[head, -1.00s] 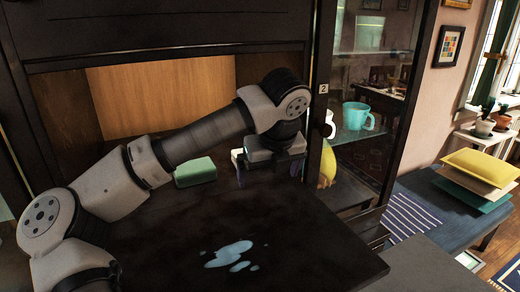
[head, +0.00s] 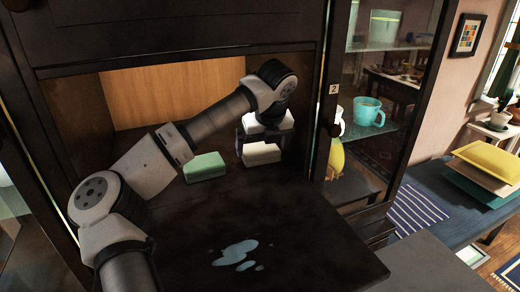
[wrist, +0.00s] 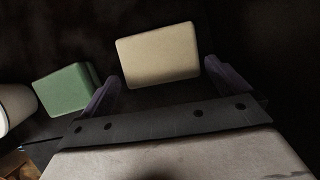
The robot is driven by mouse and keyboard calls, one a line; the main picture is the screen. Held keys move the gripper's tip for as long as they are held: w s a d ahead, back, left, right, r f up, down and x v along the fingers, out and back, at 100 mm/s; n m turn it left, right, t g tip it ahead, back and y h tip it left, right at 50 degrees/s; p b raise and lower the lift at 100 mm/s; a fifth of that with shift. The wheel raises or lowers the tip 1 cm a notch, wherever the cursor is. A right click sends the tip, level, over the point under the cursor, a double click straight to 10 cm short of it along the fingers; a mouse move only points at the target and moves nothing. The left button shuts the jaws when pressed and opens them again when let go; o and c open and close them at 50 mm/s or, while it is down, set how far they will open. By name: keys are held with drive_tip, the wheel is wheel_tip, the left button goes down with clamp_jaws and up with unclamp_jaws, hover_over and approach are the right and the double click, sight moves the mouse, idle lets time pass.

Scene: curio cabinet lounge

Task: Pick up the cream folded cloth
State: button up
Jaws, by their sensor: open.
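The cream folded cloth (head: 262,154) is a pale rounded block on the dark surface inside the cabinet niche. It also shows in the wrist view (wrist: 159,55), at top centre. My gripper (head: 263,136) is open, just above and around the cloth's upper edge in the head view. In the wrist view my gripper (wrist: 163,84) has its purple fingers spread, one toward each side of the cloth, with the cloth's far part beyond them. Nothing is held. I cannot tell whether the fingers touch it.
A green block (head: 205,166) lies left of the cloth, close to my left finger in the wrist view. A white rounded object (wrist: 15,106) is at the wrist view's left edge. A pale spill (head: 238,253) marks the front. A glass cabinet with a teal mug (head: 368,111) stands right.

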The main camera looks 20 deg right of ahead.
sight(259, 147)
drive_tip(key=shift+w+d+r+p, duration=0.1)
drive_tip(key=shift+w+r+p, duration=0.1)
drive_tip(key=shift+w, duration=0.3)
drive_tip(key=shift+w+r+p, duration=0.1)
drive_tip(key=shift+w+p, duration=0.1)
drive_tip(key=shift+w, duration=0.25)
drive_tip(key=shift+p+x, duration=0.7)
drive_tip(key=shift+x, duration=0.5)
drive_tip(key=shift+w+f, duration=0.25)
drive_tip(key=shift+f, duration=0.35)
drive_tip(key=c, duration=0.7)
drive_tip(key=shift+r, duration=0.1)
